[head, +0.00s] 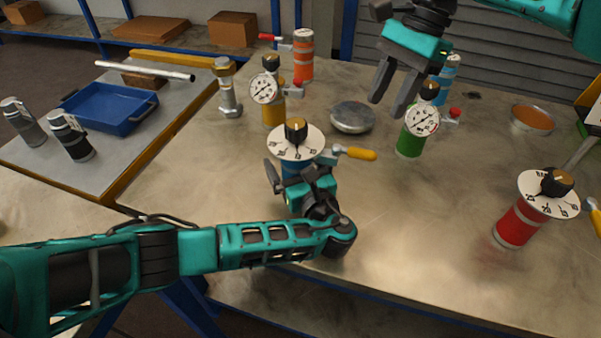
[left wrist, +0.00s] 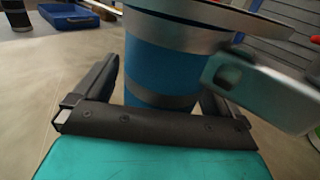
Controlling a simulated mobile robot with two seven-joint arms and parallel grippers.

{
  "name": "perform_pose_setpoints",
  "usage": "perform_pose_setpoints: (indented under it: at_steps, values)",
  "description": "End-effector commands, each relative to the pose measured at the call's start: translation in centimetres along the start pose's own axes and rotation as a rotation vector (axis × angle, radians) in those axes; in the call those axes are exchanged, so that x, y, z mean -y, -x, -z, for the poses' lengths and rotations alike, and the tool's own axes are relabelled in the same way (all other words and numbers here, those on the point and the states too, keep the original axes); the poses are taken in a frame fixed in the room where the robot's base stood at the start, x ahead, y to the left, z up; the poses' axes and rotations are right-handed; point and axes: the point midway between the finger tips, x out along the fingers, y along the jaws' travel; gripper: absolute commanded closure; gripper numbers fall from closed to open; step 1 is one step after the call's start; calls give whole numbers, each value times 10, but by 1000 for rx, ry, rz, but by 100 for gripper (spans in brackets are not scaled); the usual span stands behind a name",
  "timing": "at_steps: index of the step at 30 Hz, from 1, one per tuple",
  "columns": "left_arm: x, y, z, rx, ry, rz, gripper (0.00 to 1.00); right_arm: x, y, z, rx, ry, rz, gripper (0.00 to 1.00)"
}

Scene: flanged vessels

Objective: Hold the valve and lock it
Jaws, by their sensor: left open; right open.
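A blue vessel (head: 291,170) with a white dial and black-and-orange knob (head: 296,130) on top stands upright on the table. A valve with an orange lever handle (head: 360,153) sticks out to its right. My left gripper (head: 289,180) is at the vessel's near side. In the left wrist view the open fingers flank the blue body (left wrist: 165,60); I cannot tell if they touch it. A grey metal valve part (left wrist: 260,85) shows close at the right there. My right gripper (head: 388,100) is open and empty, above the table behind the blue vessel.
A green vessel with a gauge (head: 412,138) stands near my right gripper. A round metal lid (head: 352,117) lies behind the blue vessel. A yellow gauge vessel (head: 273,110) stands farther back; a red vessel (head: 520,222) stands right. The front middle of the table is clear.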

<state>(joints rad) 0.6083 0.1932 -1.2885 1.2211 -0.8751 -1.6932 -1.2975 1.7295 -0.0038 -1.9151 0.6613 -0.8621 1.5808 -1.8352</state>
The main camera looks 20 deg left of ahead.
Motion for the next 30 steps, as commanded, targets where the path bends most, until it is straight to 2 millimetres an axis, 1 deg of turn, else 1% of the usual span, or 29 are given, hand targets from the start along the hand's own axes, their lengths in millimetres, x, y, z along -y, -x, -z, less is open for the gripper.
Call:
perform_pose_setpoints:
  at_steps: [3,10,11,30]
  values:
    - [0,-4,0,-1,0,1,2,0,0,0,0,0,0,57]
    - [0,-4,0,-1,0,1,2,0,0,0,0,0,0,57]
    - [0,-4,0,-1,0,1,4,0,0,0,0,0,0,57]
    - [0,-3,0,-2,0,1,65,0,0,0,0,0,0,57]
